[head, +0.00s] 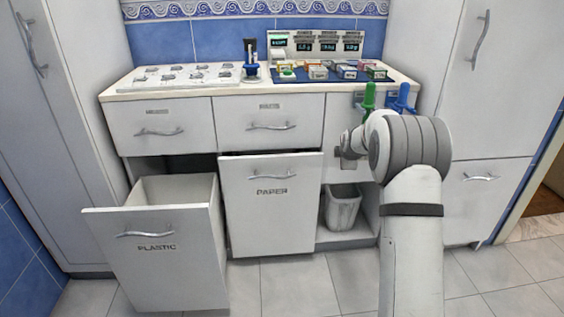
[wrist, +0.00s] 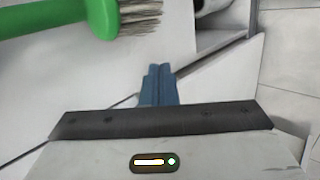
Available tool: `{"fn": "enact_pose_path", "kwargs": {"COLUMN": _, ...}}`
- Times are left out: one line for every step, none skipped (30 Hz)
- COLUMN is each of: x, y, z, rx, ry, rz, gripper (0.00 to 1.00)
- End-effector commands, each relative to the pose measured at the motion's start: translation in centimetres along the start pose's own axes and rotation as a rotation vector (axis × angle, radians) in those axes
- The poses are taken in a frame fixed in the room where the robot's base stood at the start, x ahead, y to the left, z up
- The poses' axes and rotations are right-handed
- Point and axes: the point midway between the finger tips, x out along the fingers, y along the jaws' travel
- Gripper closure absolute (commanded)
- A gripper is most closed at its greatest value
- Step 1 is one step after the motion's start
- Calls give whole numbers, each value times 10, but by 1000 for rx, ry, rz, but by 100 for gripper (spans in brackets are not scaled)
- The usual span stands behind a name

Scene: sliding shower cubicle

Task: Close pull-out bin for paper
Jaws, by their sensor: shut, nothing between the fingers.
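The paper bin's white front (head: 270,220), labelled PAPER, has a bar handle (head: 271,177) and stands in the middle of the lower cabinet. A dark gap shows along its top edge, so it looks slightly pulled out. My gripper is on the dark wrist part to the right of the paper front in the head view, where its fingertips cannot be made out. In the wrist view my gripper's blue fingers (wrist: 158,84) are together and empty, in front of white panels. I cannot tell whether they touch a panel.
The plastic bin (head: 152,255) is pulled far out at the left. A grey wastebasket (head: 342,208) stands in the open bay right of the paper front. A green-handled brush (head: 369,97) hangs near my arm and also shows in the wrist view (wrist: 100,15). The floor in front is clear.

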Motion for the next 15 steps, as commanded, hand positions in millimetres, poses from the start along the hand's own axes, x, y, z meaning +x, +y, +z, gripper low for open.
{"fn": "enact_pose_path", "kwargs": {"x": 7, "y": 0, "z": 7, "rx": -39, "ry": -18, "rz": 55, "gripper": 100}}
{"fn": "enact_pose_path", "kwargs": {"x": 11, "y": 1, "z": 9, "rx": -63, "ry": -23, "rz": 95, "gripper": 100}}
{"fn": "enact_pose_path", "kwargs": {"x": 16, "y": 2, "z": 10, "rx": -98, "ry": -22, "rz": 150, "gripper": 100}}
{"fn": "enact_pose_path", "kwargs": {"x": 18, "y": 3, "z": 9, "rx": -125, "ry": -15, "rz": 190, "gripper": 100}}
{"fn": "enact_pose_path", "kwargs": {"x": 21, "y": 3, "z": 6, "rx": -150, "ry": -3, "rz": 230, "gripper": 100}}
{"fn": "enact_pose_path", "kwargs": {"x": 23, "y": 2, "z": 2, "rx": -183, "ry": 21, "rz": 283, "gripper": 100}}
{"fn": "enact_pose_path", "kwargs": {"x": 24, "y": 2, "z": -3, "rx": -206, "ry": 44, "rz": 321, "gripper": 100}}
{"fn": "enact_pose_path", "kwargs": {"x": 25, "y": 0, "z": -8, "rx": -228, "ry": 72, "rz": 357, "gripper": 100}}
{"fn": "enact_pose_path", "kwargs": {"x": 24, "y": -3, "z": -17, "rx": -256, "ry": 115, "rz": 404, "gripper": 100}}
{"fn": "enact_pose_path", "kwargs": {"x": 23, "y": -6, "z": -24, "rx": -275, "ry": 153, "rz": 437, "gripper": 100}}
{"fn": "enact_pose_path", "kwargs": {"x": 22, "y": -10, "z": -32, "rx": -291, "ry": 194, "rz": 468, "gripper": 100}}
{"fn": "enact_pose_path", "kwargs": {"x": 19, "y": -17, "z": -44, "rx": -311, "ry": 255, "rz": 506, "gripper": 100}}
{"fn": "enact_pose_path", "kwargs": {"x": 15, "y": -22, "z": -53, "rx": -324, "ry": 305, "rz": 534, "gripper": 100}}
{"fn": "enact_pose_path", "kwargs": {"x": 12, "y": -28, "z": -62, "rx": -333, "ry": 357, "rz": 558, "gripper": 100}}
{"fn": "enact_pose_path", "kwargs": {"x": 5, "y": -37, "z": -75, "rx": -342, "ry": 430, "rz": 588, "gripper": 100}}
